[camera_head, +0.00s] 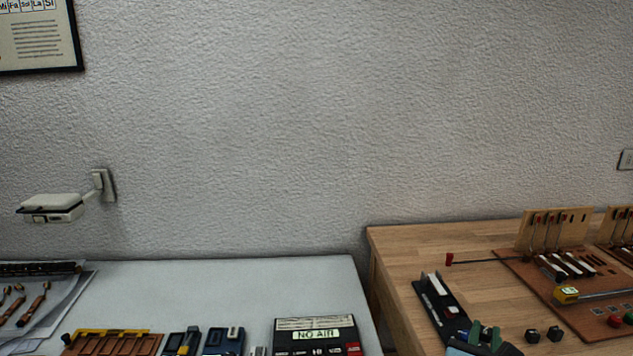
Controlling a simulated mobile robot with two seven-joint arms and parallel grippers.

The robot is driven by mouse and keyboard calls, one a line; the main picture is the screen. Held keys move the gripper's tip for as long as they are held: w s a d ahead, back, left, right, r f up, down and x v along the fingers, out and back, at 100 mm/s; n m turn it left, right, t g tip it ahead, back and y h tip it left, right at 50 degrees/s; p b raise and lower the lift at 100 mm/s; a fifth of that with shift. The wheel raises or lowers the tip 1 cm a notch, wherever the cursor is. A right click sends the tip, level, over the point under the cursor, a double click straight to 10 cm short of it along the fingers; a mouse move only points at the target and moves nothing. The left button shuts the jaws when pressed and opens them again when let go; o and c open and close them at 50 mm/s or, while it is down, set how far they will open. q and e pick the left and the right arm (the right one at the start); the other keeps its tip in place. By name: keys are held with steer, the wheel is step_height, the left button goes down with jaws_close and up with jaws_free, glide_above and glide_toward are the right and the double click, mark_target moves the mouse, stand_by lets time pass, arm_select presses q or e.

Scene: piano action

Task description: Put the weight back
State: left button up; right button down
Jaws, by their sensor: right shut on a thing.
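My right gripper (486,336) is at the bottom edge, low over the wooden table, with green and blue parts at its fingertips. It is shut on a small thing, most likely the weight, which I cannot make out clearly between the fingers. Two small dark blocks, one on the left (532,336) and one on the right (555,333), stand on the table just right of the gripper. They look like weights. A black stand with a white key (436,297) lies just left of and behind the gripper. My left gripper is not in view.
A brown board (515,262) with key parts, a yellow device (566,295) and coloured buttons fills the right of the wooden table (410,250). A gap separates it from the grey table (230,285), which holds a black "NO AIR" box (315,324) and an orange tray (112,342).

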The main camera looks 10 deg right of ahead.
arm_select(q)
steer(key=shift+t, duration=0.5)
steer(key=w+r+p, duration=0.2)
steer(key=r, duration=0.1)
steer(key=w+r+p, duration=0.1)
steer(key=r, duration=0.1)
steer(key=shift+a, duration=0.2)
arm_select(e)
steer(key=s+a+n+t+y, duration=0.4)
steer(key=s+a+n+y, duration=0.4)
steer(key=a, duration=0.6)
steer(key=s+y, duration=0.2)
steer(key=y, duration=0.1)
steer(key=shift+a, duration=0.35)
steer(key=shift+f, duration=0.1)
